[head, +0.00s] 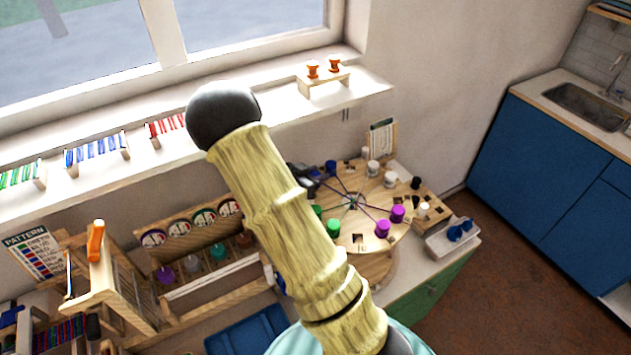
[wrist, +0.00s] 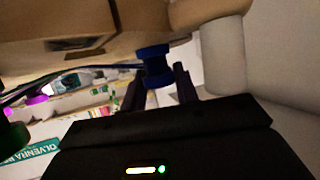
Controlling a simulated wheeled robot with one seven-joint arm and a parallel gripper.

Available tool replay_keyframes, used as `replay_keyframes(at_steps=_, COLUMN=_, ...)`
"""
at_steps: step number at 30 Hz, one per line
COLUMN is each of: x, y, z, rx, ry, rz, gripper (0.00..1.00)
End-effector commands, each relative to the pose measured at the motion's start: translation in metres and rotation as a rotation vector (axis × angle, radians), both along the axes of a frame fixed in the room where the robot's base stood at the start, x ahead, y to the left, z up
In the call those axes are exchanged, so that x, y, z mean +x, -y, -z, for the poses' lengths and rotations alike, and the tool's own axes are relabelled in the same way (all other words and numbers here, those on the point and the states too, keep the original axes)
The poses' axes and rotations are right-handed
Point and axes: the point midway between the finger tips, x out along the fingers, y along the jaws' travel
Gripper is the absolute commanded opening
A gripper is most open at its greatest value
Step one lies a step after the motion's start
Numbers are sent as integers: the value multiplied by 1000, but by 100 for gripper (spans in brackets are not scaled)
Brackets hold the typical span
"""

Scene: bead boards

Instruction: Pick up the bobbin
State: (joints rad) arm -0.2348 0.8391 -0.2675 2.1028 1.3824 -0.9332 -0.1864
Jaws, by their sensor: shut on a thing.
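A dark blue bobbin (wrist: 154,65) is between the two fingers of my gripper (wrist: 160,84) in the wrist view, and the gripper is shut on it. A dark thread runs from the bobbin toward the left. The bobbin is close against the wooden board at the top of that view; I cannot tell whether it touches. In the head view the round bead board (head: 355,238) carries purple bobbins (head: 390,220), a green bobbin (head: 333,228) and white bobbins (head: 373,168), with threads running to its middle. My arm hides the board's left part and most of the gripper there.
A white tray (head: 440,243) with blue pieces stands right of the board. A wooden rack (head: 215,283) with several coloured spools stands to the left. Above are the window sill (head: 90,180) and a small stand with orange bobbins (head: 312,69). A blue tray lies at front.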

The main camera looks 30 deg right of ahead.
Motion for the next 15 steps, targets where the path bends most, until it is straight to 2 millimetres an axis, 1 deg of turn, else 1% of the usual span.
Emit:
replay_keyframes(at_steps=8, x=0, y=0, z=-3, rx=-1, ry=1, rz=0, gripper=7)
replay_keyframes(at_steps=11, x=0, y=0, z=-9, rx=0, ry=3, rz=1, gripper=7)
replay_keyframes(at_steps=15, x=0, y=0, z=-26, rx=1, ry=5, rz=0, gripper=7)
